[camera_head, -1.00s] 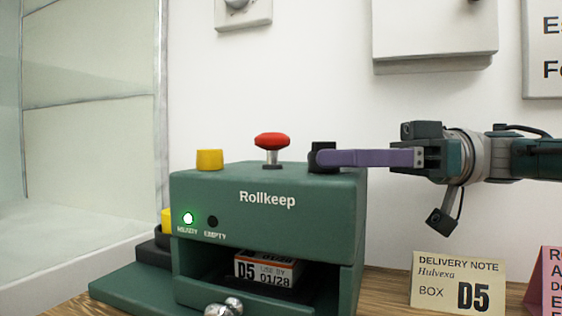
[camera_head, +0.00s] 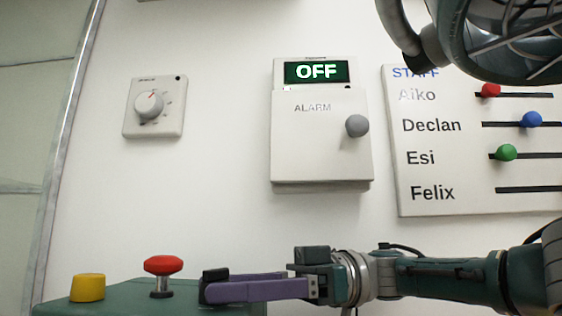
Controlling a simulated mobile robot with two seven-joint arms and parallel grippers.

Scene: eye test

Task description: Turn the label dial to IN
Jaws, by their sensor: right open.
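A round grey dial (camera_head: 150,106) sits on a white wall plate at the upper left. A small red mark shows near its top; the lettering around it is too small to read, so I cannot tell if it is the label dial. The green machine (camera_head: 120,296) is at the bottom left, mostly cut off, with a yellow button (camera_head: 87,288) and a red mushroom knob (camera_head: 163,265) on top. My right gripper (camera_head: 207,288) is open, its purple finger reaching left at the machine's top right. A black block shows at its tip; I cannot tell whether it belongs to the gripper. My left gripper is not in view.
An alarm box (camera_head: 320,160) with a lit OFF display and grey knob (camera_head: 357,126) hangs mid-wall. A staff board (camera_head: 430,190) with coloured sliders is at right, partly covered by a dark mechanical part at the top. The wall between dial and alarm box is clear.

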